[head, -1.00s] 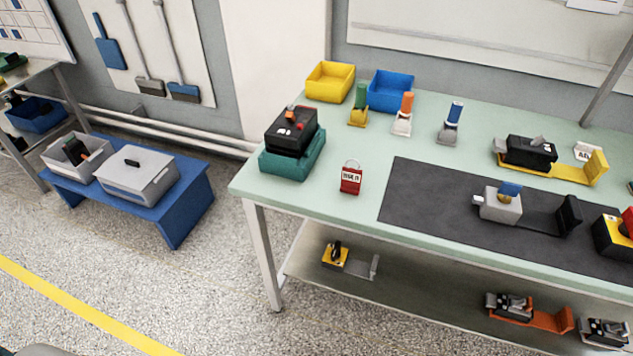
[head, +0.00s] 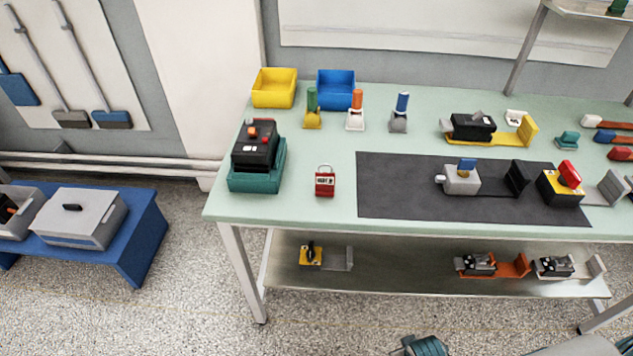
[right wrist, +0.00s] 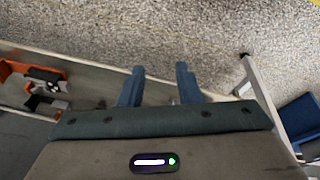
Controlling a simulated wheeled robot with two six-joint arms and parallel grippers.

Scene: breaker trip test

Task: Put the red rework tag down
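The red rework tag (head: 325,184), a small red block with a white printed label and a pale loop on top, stands on the pale green bench top (head: 290,208) near its front left. No gripper touches it. My right gripper (right wrist: 158,84) shows in the right wrist view with its two blue fingers apart and nothing held between them. It is low, over the floor near the lower shelf, away from the tag. A teal part of my own arm shows at the bottom edge of the head view. My left gripper is not in view.
A black tester on a teal base (head: 256,162) stands left of the tag, and a dark mat (head: 395,200) lies to its right. Yellow (head: 274,88) and blue (head: 336,90) bins stand behind. The bench top in front of the tag is a narrow clear strip.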

